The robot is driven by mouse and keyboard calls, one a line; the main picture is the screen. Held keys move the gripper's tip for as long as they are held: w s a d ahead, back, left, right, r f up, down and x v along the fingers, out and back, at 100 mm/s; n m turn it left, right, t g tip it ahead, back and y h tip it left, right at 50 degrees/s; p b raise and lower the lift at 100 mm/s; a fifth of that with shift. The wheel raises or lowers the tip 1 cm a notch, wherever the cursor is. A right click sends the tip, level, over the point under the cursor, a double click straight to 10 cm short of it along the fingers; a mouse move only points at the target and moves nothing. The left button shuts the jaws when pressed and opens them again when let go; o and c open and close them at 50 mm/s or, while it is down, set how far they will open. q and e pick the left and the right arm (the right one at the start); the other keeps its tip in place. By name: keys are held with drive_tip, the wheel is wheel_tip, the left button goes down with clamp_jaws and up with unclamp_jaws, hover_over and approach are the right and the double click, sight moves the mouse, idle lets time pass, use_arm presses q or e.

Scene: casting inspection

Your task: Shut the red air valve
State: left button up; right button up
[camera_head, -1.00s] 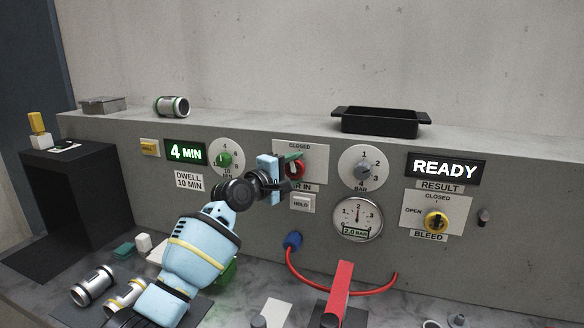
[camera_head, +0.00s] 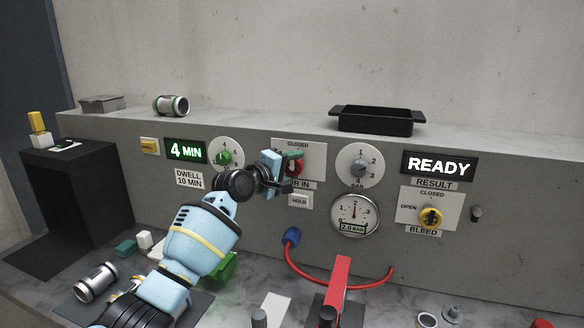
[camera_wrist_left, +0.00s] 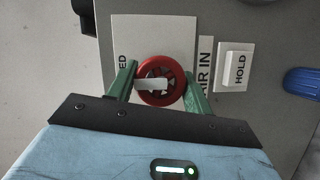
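The red air valve (camera_head: 297,169) is a round knob on a white plate, labelled CLOSED at the top, on the grey panel. In the left wrist view the red knob (camera_wrist_left: 161,81) shows in full with a white pointer bar. The bar points left in that picture, towards the partly hidden CLOSED lettering. My left gripper (camera_wrist_left: 160,72) has its two green fingers on either side of the knob, with a slim gap at the left finger; contact at the right finger is unclear. In the head view my left gripper (camera_head: 290,164) covers part of the plate and label. My right gripper is out of view.
A HOLD button (camera_head: 300,200) sits just below the valve. The green dwell dial (camera_head: 224,157) is to the left, the pressure dial (camera_head: 361,167) and gauge (camera_head: 355,215) to the right. A red hose (camera_head: 340,285) loops below. A black tray (camera_head: 377,120) stands on the ledge.

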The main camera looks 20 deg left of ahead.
use_arm(q)
drive_tip(key=o, duration=0.4)
drive_tip(key=shift+s, duration=0.1)
drive_tip(key=shift+s+a+r, duration=0.1)
drive_tip(key=shift+s+a, duration=0.05)
drive_tip(key=shift+s, duration=0.1)
drive_tip(key=shift+v, duration=3.55)
